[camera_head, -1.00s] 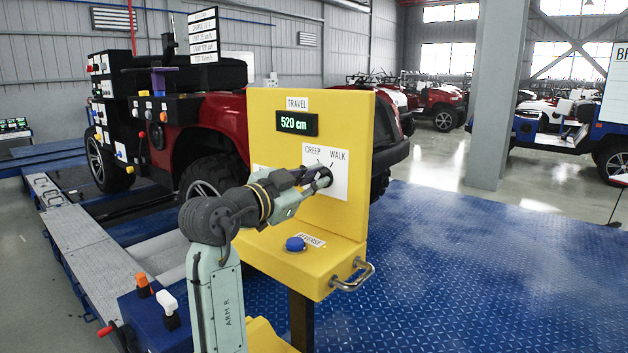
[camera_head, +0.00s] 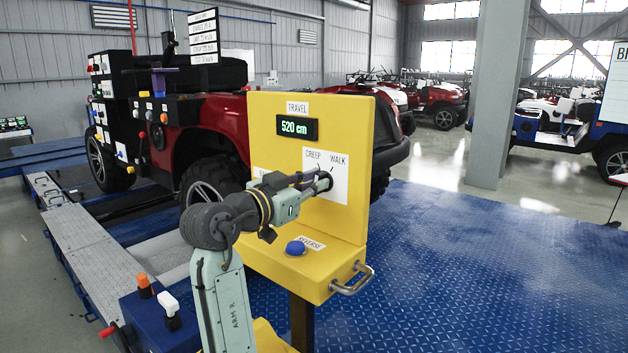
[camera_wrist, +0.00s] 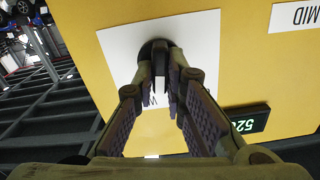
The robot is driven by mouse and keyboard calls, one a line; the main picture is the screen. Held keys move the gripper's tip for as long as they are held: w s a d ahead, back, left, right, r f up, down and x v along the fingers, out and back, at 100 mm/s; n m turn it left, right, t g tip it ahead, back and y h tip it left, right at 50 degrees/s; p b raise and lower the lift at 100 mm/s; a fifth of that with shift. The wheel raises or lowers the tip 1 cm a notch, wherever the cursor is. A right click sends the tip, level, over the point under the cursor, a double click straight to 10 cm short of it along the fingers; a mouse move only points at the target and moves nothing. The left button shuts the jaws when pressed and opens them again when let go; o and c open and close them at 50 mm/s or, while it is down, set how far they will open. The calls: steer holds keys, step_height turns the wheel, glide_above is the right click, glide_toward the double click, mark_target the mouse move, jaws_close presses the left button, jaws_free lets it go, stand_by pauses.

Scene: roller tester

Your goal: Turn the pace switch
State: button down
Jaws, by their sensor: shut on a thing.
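The pace switch (camera_wrist: 156,48) is a dark round knob on a white label plate, on the upright face of the yellow console (camera_head: 346,225). The plate (camera_head: 340,185) reads CREEP and WALK in the head view. My gripper (camera_head: 322,182) reaches the knob from the left. In the wrist view my gripper (camera_wrist: 170,72) has its two fingers closed on the knob's grip bar, one on each side. The fingers hide much of the knob and part of the lettering. A display (camera_head: 297,127) under the TRAVEL label shows 520 cm.
A blue button (camera_head: 295,248) marked REVERSE sits on the console's lower ledge, below my arm. A red vehicle (camera_head: 222,125) stands behind the console. The blue floor to the right is clear.

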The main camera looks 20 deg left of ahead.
steer(key=shift+a+n+p, duration=0.15)
steer(key=shift+n+p, duration=1.7)
steer(key=shift+n, duration=2.05)
steer(key=c, duration=1.6)
jaws_free()
steer(key=shift+c, duration=0.2)
steer(key=v, duration=1.2)
steer(key=shift+w+a+n, duration=0.1)
steer(key=shift+a+n, duration=0.05)
steer(key=shift+n, duration=0.15)
